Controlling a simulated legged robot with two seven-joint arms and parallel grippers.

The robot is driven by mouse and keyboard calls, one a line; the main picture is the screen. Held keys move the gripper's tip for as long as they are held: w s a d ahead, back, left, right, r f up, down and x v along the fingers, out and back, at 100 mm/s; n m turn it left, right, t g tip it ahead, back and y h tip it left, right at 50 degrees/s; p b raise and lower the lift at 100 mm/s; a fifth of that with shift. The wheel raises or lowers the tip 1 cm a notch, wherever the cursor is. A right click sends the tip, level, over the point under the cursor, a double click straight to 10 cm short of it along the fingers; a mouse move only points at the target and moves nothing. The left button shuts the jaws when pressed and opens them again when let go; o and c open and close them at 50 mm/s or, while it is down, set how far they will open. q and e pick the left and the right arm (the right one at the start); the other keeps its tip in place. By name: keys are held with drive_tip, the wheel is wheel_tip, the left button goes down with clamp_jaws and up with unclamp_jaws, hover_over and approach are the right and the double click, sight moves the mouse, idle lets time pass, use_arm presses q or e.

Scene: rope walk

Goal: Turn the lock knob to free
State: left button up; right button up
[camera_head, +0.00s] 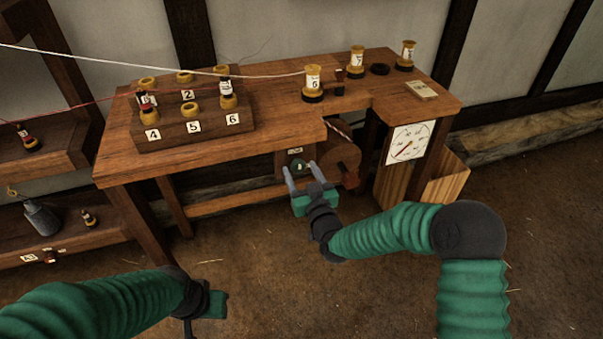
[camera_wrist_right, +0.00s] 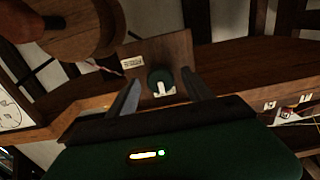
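The lock knob (camera_head: 299,166) is a small dark green round knob on a wooden panel under the bench, beside a wooden drum. It also shows in the right wrist view (camera_wrist_right: 159,77), with a white marking at its rim and a small label plate close by. My right gripper (camera_head: 302,170) is open in front of the knob. In the right wrist view its fingers (camera_wrist_right: 161,77) stand on either side of the knob, with gaps showing; contact is not visible. My left gripper (camera_head: 211,305) is low at the lower left, away from the bench; its fingers are not clear.
The wooden bench (camera_head: 262,147) carries a numbered spool block (camera_head: 180,127) and several yellow spools. A wooden drum (camera_head: 341,160) is right of the knob. A white dial (camera_head: 408,142) hangs at the bench's right end. Shelves (camera_head: 40,140) stand left. The floor in front is clear.

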clamp_jaws()
drive_tip(key=shift+m, duration=0.3)
drive_tip(key=m, duration=0.5)
drive_tip(key=shift+p, duration=0.4)
drive_tip(key=m, duration=0.5)
drive_tip(key=shift+m+p, duration=0.4)
drive_tip(key=m, duration=0.5)
drive_tip(key=shift+m+p, duration=0.3)
drive_tip(key=shift+p, duration=0.05)
drive_tip(key=shift+f+m, duration=0.15)
drive_tip(key=shift+m, duration=2.35)
drive_tip(key=shift+f, duration=0.1)
